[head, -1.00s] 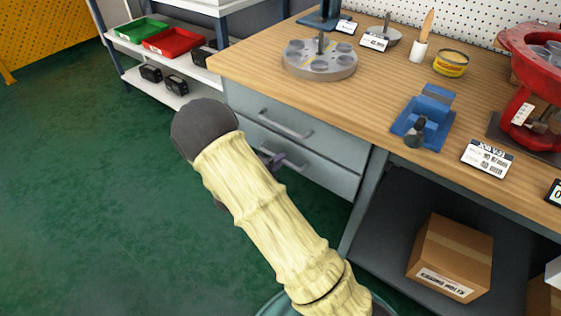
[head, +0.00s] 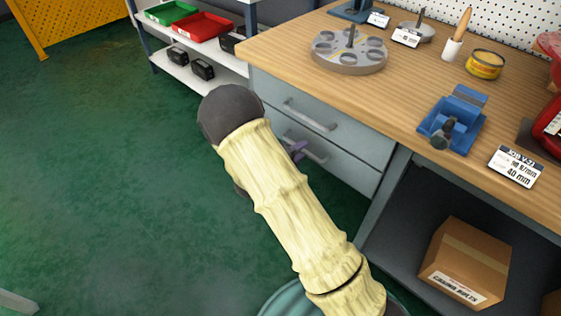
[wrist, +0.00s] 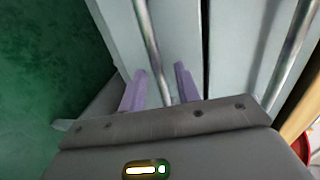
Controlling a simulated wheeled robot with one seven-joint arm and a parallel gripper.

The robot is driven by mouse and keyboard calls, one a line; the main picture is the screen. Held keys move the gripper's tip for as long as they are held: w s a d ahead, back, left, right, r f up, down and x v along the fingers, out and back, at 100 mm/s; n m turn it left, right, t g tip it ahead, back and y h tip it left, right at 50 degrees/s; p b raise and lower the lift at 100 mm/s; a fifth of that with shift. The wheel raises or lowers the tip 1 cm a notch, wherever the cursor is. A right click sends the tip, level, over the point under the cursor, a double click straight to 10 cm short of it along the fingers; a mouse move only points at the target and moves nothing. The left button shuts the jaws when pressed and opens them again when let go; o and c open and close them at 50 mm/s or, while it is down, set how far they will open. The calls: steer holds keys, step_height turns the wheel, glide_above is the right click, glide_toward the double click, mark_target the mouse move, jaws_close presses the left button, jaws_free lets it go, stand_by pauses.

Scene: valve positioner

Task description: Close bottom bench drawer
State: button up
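The bottom bench drawer (head: 345,177) is a grey front with a bar handle (head: 314,155), below the top drawer (head: 345,135). My arm partly hides it in the head view. How far it stands out is hard to tell. The top drawer's handle (wrist: 291,55) is to the right, past a dark gap.
The wooden bench top (head: 400,100) carries a round grey fixture (head: 348,55) and a blue vise (head: 452,122). A cardboard box (head: 465,262) sits on the lower shelf. A white rack (head: 200,70) with bins stands behind. The green floor at left is open.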

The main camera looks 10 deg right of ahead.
steer(key=p+v, duration=0.4)
steer(key=v, duration=1.2)
steer(key=shift+s+a, duration=0.25)
steer(key=shift+a, duration=0.05)
steer(key=s+d+r+m+g+y, duration=0.35)
steer(key=s+d+m+g, duration=0.3)
steer(key=m, duration=0.95)
steer(key=s+d+r+m+g+y, duration=0.2)
steer(key=s+d+m+g+y, duration=0.4)
steer(key=m, duration=0.9)
step_height(320, 180, up, 37)
steer(key=w+d+m+t+y+p, duration=0.1)
steer(key=m+t+p, duration=0.4)
steer(key=m+p, duration=0.8)
steer(key=d+y+p, duration=0.1)
steer(key=p, duration=1.8)
steer(key=shift+d, duration=0.2)
